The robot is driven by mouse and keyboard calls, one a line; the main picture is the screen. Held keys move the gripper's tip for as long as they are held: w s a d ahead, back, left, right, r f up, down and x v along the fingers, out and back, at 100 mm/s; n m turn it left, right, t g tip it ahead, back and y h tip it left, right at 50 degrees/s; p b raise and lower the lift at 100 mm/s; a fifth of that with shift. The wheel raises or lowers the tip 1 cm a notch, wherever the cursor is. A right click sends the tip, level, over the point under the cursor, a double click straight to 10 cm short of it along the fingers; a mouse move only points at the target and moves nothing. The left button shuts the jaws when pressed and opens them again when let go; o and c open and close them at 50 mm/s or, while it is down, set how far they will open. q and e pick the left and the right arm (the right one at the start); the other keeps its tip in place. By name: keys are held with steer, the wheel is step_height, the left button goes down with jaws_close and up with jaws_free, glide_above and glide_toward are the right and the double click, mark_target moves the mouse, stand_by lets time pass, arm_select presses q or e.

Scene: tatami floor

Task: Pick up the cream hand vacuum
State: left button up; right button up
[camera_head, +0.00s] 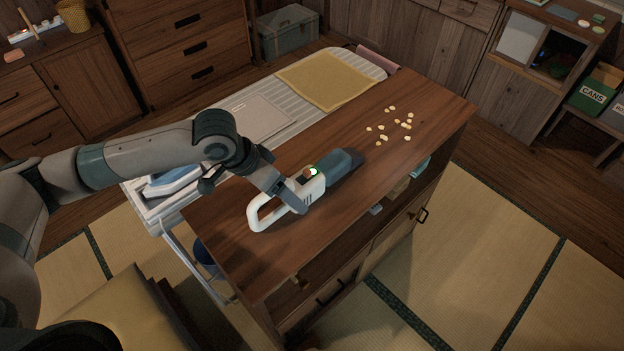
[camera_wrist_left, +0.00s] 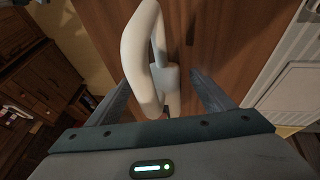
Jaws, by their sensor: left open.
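The cream hand vacuum (camera_head: 264,212) lies on the wooden counter top, with its loop handle toward the near left and its dark grey nozzle toward the far right. My left gripper (camera_head: 302,201) is at the vacuum's body, just ahead of the handle, and partly hides it. In the left wrist view the cream handle (camera_wrist_left: 143,50) runs between the two open fingers of my left gripper (camera_wrist_left: 166,90). The fingers stand apart on either side of it, and I see no clear contact. My right gripper is in neither view.
Several pale crumbs (camera_head: 404,124) lie on the counter (camera_head: 420,85) beyond the nozzle. An ironing board (camera_head: 300,115) with a yellow cloth (camera_head: 331,78) stands along the counter's far left side. The tatami floor (camera_head: 480,240) at the right is clear.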

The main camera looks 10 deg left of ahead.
arm_select(q)
steer(key=c, duration=1.5)
steer(key=shift+c, duration=0.2)
steer(key=shift+r, duration=0.1)
steer(key=shift+r, duration=0.15)
steer(key=c, duration=0.4)
steer(key=shift+r, duration=0.35)
jaws_close()
steer(key=r, duration=0.1)
steer(key=d+r+b, duration=0.1)
steer(key=r, duration=0.1)
steer(key=shift+s+r, duration=0.1)
steer(key=shift+r, duration=0.05)
steer(key=s+d+r+b, duration=0.2)
steer(key=s+d+r, duration=0.3)
steer(key=d, duration=0.4)
steer(key=shift+s+d+r, duration=0.15)
steer(key=shift+d+r, duration=0.05)
steer(key=shift+r, duration=0.65)
